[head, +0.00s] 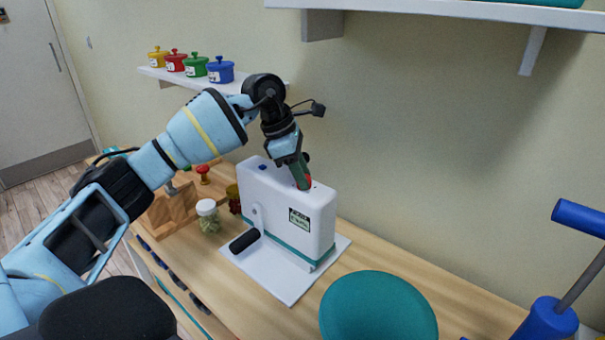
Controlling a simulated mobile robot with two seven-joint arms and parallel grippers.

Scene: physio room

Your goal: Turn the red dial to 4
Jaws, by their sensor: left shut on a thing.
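The red dial (308,181) is on the top face of a white box-shaped device (285,222), near its right end. Only a small part of the dial shows; my gripper hides the rest. My left gripper (302,179) reaches down from above and is shut on the red dial. The dial's markings are too small or hidden to read. The device has a small label on its front, a teal stripe low down and a black-handled crank (244,240) on its side. My right gripper is not in view.
The device stands on a white base plate (290,289) on a wooden table (400,272). A teal round pad (378,308) lies in front. A lidded jar (208,215) and a wooden block (168,209) are to the left. A wall shelf (170,76) holds several colored pots.

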